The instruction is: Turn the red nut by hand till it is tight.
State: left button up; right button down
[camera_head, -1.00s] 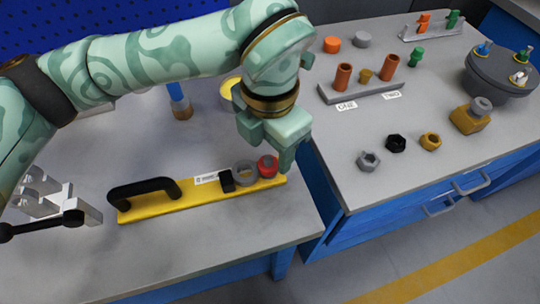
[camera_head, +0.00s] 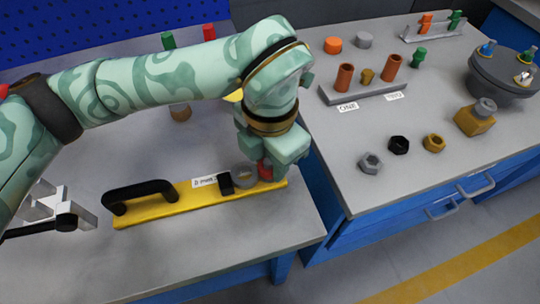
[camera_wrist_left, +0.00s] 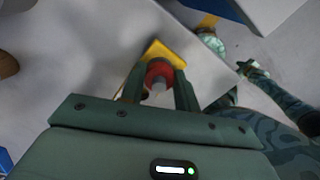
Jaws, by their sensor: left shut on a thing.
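The red nut (camera_head: 265,172) is at the right end of a yellow bar (camera_head: 150,212) on the left bench. It also shows in the left wrist view (camera_wrist_left: 158,70), around a grey stud end. My left gripper (camera_head: 271,170) comes down over it from above and is shut on the nut, one finger on each side. The fingers (camera_wrist_left: 158,92) hide part of the nut in both views. A grey ring (camera_head: 244,175) and a black block (camera_head: 226,184) sit on the bar just left of the nut. My right gripper is not in view.
A black handle (camera_head: 140,192) rises from the bar's left part. The right bench holds loose nuts, including a black one (camera_head: 398,144), and a grey rack (camera_head: 362,93). A gap separates the benches.

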pick_arm(q)
jog(key=shift+r+m, duration=0.1)
jog(key=shift+m, duration=0.2)
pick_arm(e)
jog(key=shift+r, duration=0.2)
pick_arm(q)
jog(key=shift+r+m+p, duration=0.1)
jog(key=shift+m+p, duration=0.7)
jog(key=shift+m, duration=0.2)
jog(key=m+p, duration=0.1)
jog(key=m, duration=0.2)
jog(key=shift+m, duration=0.3)
jog(key=m+p, duration=0.1)
jog(key=m, duration=0.2)
jog(key=shift+s+m, duration=0.1)
jog(key=shift+m, duration=2)
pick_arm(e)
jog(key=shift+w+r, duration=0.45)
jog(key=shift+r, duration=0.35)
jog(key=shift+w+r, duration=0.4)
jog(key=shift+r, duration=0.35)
pick_arm(q)
jog(key=shift+s, duration=0.1)
jog(key=o, duration=1)
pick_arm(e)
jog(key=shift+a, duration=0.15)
